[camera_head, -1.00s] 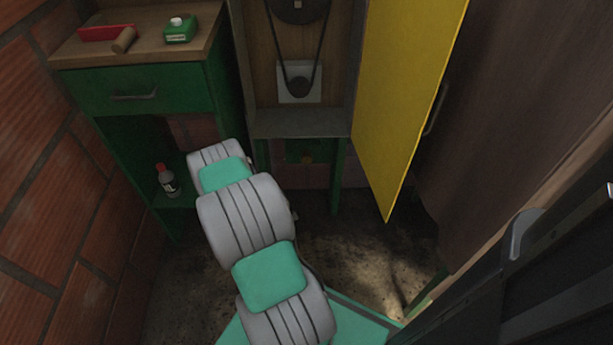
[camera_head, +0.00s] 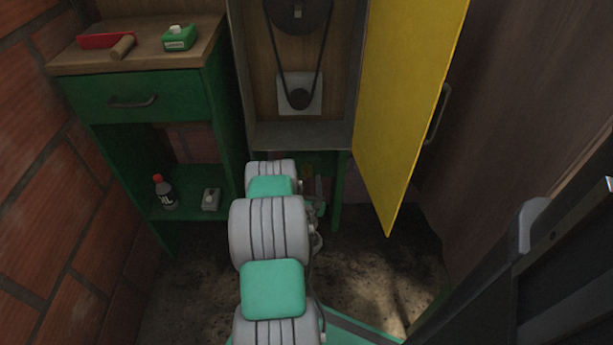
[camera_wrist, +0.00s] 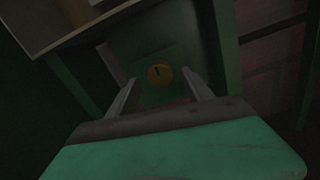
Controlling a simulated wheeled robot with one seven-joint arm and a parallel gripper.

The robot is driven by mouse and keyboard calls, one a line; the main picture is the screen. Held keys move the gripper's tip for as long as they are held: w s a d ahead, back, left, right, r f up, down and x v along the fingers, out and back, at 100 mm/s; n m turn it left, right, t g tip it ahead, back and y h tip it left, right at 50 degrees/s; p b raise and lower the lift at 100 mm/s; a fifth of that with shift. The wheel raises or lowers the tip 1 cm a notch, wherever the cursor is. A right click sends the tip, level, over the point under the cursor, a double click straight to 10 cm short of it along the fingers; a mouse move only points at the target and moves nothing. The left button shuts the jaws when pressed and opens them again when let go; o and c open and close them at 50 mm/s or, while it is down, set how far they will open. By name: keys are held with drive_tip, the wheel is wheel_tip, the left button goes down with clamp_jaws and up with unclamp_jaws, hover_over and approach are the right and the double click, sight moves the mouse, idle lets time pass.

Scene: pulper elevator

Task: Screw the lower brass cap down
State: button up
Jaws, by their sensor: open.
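One round brass cap (camera_wrist: 160,74) with a dark slot or mark shows in the wrist view, against a dark green panel (camera_wrist: 150,48). I cannot tell from this view alone whether it is the lower cap, and no second cap shows there. My gripper (camera_wrist: 158,80) is open, with one finger to the left of the cap and one to the right. The fingers look empty, and I cannot tell how far short of the cap they are. In the head view my arm hides most of the area under the machine cabinet.
A belt-and-pulley cabinet (camera_head: 290,136) stands above, its yellow door (camera_head: 405,110) open to the right. At left is a green workbench (camera_head: 140,97). Its lower shelf holds a bottle (camera_head: 165,192) and a small grey box (camera_head: 211,199). A brown panel (camera_head: 500,100) stands at right.

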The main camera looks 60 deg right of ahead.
drive_tip(key=shift+x, duration=1.2)
clamp_jaws()
